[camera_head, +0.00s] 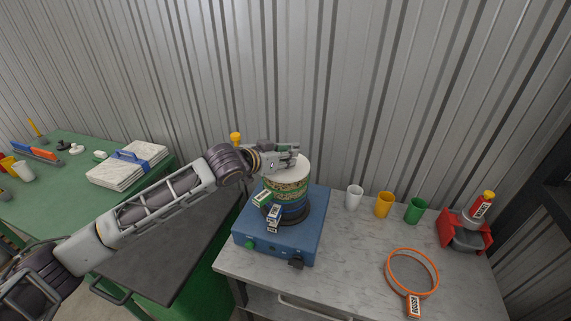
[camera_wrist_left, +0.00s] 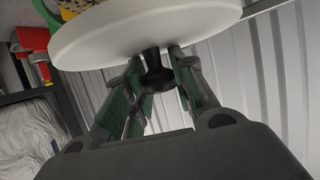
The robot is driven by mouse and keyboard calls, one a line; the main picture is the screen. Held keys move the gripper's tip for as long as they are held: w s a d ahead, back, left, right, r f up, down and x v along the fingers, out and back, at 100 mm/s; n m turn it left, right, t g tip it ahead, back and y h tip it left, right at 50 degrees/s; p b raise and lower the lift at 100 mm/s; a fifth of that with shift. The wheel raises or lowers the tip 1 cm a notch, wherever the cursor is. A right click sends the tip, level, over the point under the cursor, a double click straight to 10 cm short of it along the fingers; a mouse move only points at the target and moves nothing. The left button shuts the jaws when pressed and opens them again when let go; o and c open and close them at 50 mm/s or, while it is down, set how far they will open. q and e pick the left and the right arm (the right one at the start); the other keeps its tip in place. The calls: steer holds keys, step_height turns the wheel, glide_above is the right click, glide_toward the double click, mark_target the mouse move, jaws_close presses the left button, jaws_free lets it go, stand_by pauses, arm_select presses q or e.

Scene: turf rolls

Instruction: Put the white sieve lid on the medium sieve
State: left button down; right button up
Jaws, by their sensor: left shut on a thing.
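The white sieve lid (camera_wrist_left: 140,28) is a round pale disc with a black knob (camera_wrist_left: 154,72). My left gripper (camera_wrist_left: 158,80) is shut on the knob, with a finger on each side of it. In the head view the lid (camera_head: 283,173) is at the top of the sieve stack (camera_head: 290,189), below my left gripper (camera_head: 293,155). I cannot tell whether it rests on the stack or hovers just above it. The stack has a green and yellow patterned band and several tags on its front. I cannot tell which sieve is the medium one. My right gripper is not in view.
The stack stands on a blue shaker (camera_head: 312,225). To its right are white (camera_head: 354,197), yellow (camera_head: 383,205) and green cups (camera_head: 414,210), an orange-rimmed sieve (camera_head: 435,288) and a red holder (camera_head: 482,239). A corrugated wall is close behind. The bench middle is clear.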

arm_select(q)
steer(key=shift+f, duration=1.55)
steer(key=shift+f, duration=0.1)
steer(key=c, duration=1.2)
jaws_free()
steer(key=shift+o, duration=0.2)
steer(key=b+v, duration=0.1)
steer(key=v, duration=1.1)
steer(key=shift+r, duration=0.2)
steer(key=shift+s+d, duration=0.1)
